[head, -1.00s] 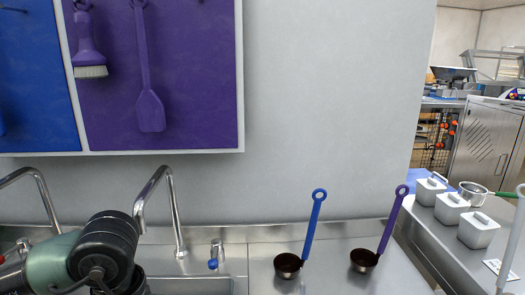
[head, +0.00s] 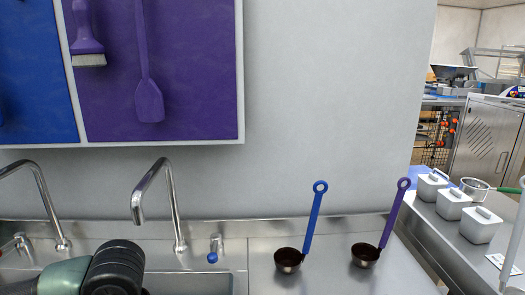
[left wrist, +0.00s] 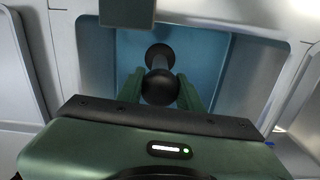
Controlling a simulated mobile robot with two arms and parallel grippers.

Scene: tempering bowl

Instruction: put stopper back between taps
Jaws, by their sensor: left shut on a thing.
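My left arm comes in at the lower left of the head view, over the sink (head: 205,283); its fingertips are out of that frame. In the left wrist view my left gripper (left wrist: 160,90) is shut on a dark round knob (left wrist: 160,86), which appears to be the stopper's. A dark shaft and a second dark round part show beyond it, over a blue surface; whether they touch it I cannot tell. Two curved steel taps, the left one (head: 45,195) and the right one (head: 170,195), stand behind the sink. My right gripper is not in view.
A short fitting with a blue tip (head: 214,248) stands right of the right tap. Two ladles, blue-handled (head: 314,215) and purple-handled (head: 394,212), stand on the steel counter (head: 330,275). White lidded containers (head: 452,204) stand on the right-hand bench. A wall board (head: 195,70) holds hanging tools.

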